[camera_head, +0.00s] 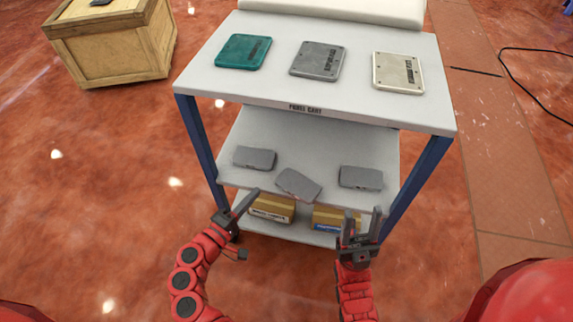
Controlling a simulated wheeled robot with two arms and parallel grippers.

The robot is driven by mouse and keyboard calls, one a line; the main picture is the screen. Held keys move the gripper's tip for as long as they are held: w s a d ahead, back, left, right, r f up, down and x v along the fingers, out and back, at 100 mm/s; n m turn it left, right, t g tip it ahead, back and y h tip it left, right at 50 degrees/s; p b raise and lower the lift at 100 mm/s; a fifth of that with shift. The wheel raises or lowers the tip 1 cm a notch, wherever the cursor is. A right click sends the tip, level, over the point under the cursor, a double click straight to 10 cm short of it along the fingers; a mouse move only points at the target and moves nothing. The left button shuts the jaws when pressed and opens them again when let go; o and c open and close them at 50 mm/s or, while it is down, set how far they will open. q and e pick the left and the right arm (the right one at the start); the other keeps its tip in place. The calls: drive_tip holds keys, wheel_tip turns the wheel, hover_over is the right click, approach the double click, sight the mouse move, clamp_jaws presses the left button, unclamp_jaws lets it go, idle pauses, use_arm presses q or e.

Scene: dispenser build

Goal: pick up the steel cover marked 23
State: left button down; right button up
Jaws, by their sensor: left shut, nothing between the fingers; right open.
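Three flat covers lie spaced apart on the top shelf of the cart (300,93). The left one is a teal cover (243,51), the middle one a grey, steel-looking cover (318,61), and the right one a cream cover (398,72). Each has dark print near one edge, too small to read, so I cannot make out a 23. My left gripper (255,193) is shut and empty in front of the cart's lower shelves. My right gripper (362,211) is open and empty, fingers up, at the lower right front of the cart. Both are well below the covers.
The middle shelf holds three grey slabs (255,158). Cardboard boxes (272,207) sit on the bottom shelf. Blue legs (418,180) frame the cart. A wooden crate (120,52) stands at the back left. A black cable (530,92) lies on the floor at right.

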sight(278, 177)
use_arm(q)
drive_tip(key=x, duration=0.3)
drive_tip(key=b+x, duration=0.1)
drive_tip(key=x, duration=0.6)
drive_tip(key=shift+d+r, duration=0.15)
drive_tip(key=shift+r, duration=0.15)
drive_tip(key=shift+s+d+b, duration=0.15)
drive_tip(key=shift+s+d, duration=0.05)
drive_tip(key=shift+s, duration=0.25)
drive_tip(key=shift+s+d+b, duration=0.15)
drive_tip(key=shift+s+d, duration=0.1)
drive_tip(key=shift+s, duration=0.2)
